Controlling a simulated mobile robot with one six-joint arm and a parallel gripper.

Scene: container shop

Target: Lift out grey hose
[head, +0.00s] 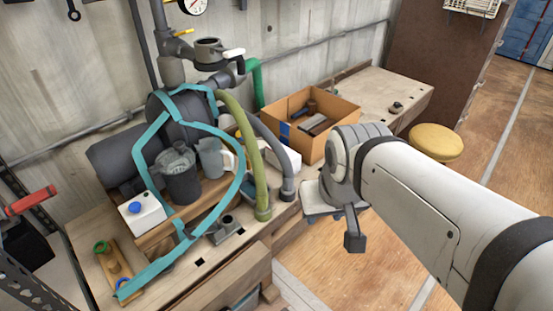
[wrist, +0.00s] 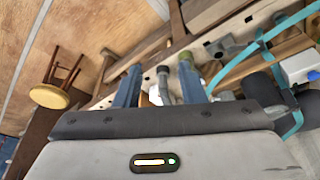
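The grey hose (head: 274,150) arches down from the pump pipework to a grey end (head: 288,192) at the front right of the bench. The olive-green hose (head: 250,150) runs just left of it. In the wrist view the lower part of the grey hose (wrist: 164,84) shows between the two blue fingers, and the olive hose (wrist: 187,64) shows by the tip of the right finger. My gripper (wrist: 160,70) is open, with nothing visibly held. In the head view my arm end is right of the hose ends, apart from them; the fingers are mostly hidden.
A turquoise strap (head: 240,165) loops across the pump and bench front. A cardboard box (head: 345,113) of tools stands behind the grey hose. A yellow stool (head: 436,141) stands right; the floor is open.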

